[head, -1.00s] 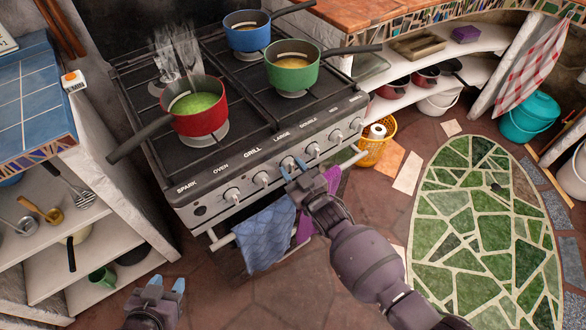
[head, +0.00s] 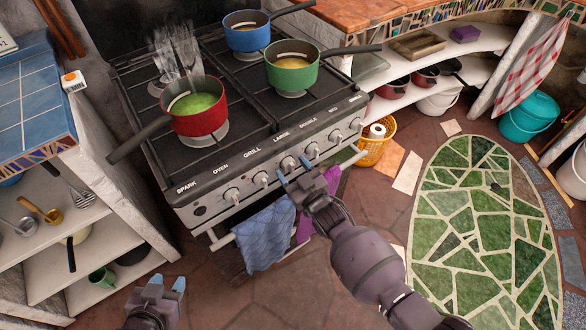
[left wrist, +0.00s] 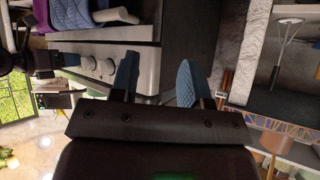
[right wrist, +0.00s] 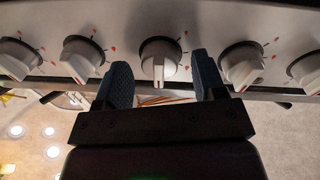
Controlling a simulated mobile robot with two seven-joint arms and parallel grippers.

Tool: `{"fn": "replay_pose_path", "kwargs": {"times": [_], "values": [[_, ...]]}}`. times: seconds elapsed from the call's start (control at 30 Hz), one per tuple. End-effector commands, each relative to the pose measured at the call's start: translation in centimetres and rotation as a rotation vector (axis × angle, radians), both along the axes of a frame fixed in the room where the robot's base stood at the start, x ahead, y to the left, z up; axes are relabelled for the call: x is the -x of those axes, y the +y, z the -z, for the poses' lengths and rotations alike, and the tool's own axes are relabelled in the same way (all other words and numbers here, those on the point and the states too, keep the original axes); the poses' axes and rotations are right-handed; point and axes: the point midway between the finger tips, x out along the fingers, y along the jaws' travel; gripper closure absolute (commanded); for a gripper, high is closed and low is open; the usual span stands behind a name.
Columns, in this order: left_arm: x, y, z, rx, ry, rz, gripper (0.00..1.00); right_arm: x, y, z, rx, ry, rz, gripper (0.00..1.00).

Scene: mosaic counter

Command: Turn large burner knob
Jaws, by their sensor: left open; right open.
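The stove's front panel carries a row of white knobs. The large burner knob (head: 288,163) sits below the word LARGE. My right gripper (head: 292,168) is open at this knob. In the right wrist view a white knob (right wrist: 160,58) with a narrow grip bar stands between the two open blue fingers, with a gap visible on each side. Its bar points straight down in that picture. My left gripper (head: 167,284) is open and empty, low in front of the stove and away from the knobs; its fingers also show in the left wrist view.
Other knobs (head: 260,179) flank this one closely. A towel rail with a blue towel (head: 265,235) and a purple towel runs below the panel. Red (head: 197,107), green (head: 291,68) and blue (head: 246,32) pots stand on the stove. Floor in front is open.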

Motion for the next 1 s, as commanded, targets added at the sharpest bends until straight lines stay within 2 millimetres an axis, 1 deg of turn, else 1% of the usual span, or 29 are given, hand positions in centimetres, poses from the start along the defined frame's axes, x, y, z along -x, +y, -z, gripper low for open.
{"fn": "replay_pose_path", "kwargs": {"times": [0.17,0.4,0.6,0.8,1.0], "values": [[-0.2,0.1,-0.6,-0.001,-0.009,0.000,0.57,1.7,-1.1,0.0,0.001,-0.001,0.001,0.36],[0.0,0.3,-1.0,-0.005,-0.011,0.001,0.57,5.3,-3.5,0.2,0.002,-0.001,0.001,0.36],[0.4,0.4,-1.0,-0.007,-0.007,0.000,0.57,7.7,-5.0,0.4,0.001,-0.001,0.000,0.36],[0.6,0.5,-0.8,-0.008,-0.001,-0.001,0.57,8.8,-5.6,0.5,0.000,0.000,0.000,0.36],[0.6,0.5,-0.7,-0.008,0.001,-0.002,0.57,8.9,-5.7,0.5,0.000,0.000,0.000,0.36]]}}
